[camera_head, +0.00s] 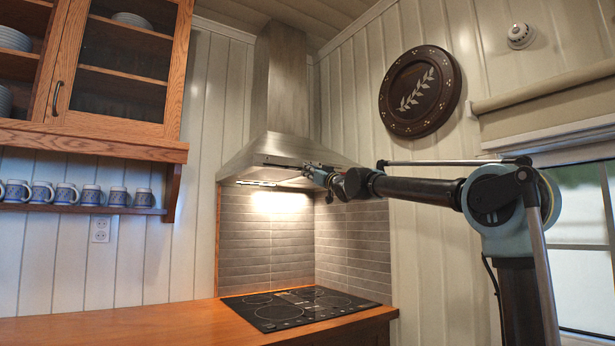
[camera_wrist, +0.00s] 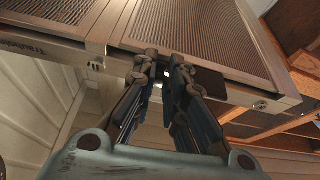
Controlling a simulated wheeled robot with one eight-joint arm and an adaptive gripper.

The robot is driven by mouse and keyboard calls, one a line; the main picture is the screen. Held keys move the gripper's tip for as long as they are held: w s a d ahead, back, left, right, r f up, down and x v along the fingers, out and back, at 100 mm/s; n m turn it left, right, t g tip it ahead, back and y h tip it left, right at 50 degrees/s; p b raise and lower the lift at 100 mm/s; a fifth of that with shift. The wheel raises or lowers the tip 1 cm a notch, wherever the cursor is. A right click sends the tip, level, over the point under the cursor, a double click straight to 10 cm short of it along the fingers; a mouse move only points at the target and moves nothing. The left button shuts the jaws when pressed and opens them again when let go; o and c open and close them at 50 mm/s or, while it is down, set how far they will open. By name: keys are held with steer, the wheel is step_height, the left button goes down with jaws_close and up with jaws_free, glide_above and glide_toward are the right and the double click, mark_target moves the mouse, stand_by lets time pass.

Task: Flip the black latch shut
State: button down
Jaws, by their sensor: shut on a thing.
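My gripper (camera_wrist: 160,62) is up at the front underside edge of the steel range hood (camera_head: 277,100). In the wrist view its two dark fingers come close together, shut on a small dark piece, apparently the black latch (camera_wrist: 158,72), by the edge of the hood's filter panels (camera_wrist: 185,28). The fingers cover most of that piece, so its angle cannot be told. In the head view my gripper (camera_head: 308,171) reaches the hood's lower rim from the right; the latch is too small to make out there.
A black cooktop (camera_head: 298,306) is set in the wooden counter (camera_head: 110,322) below the hood. A wooden cabinet (camera_head: 120,60) and a shelf with several mugs (camera_head: 92,195) are at left. A round plaque (camera_head: 420,90) hangs on the right wall. The air under the hood is free.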

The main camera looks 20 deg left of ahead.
steer(key=shift+w+d+n+g+y, duration=0.15)
steer(key=shift+n+g+y, duration=0.25)
steer(key=shift+n, duration=0.8)
steer(key=c, duration=1.9)
jaws_free()
steer(key=shift+w+f, duration=0.1)
steer(key=v, duration=1.2)
steer(key=shift+d, duration=0.1)
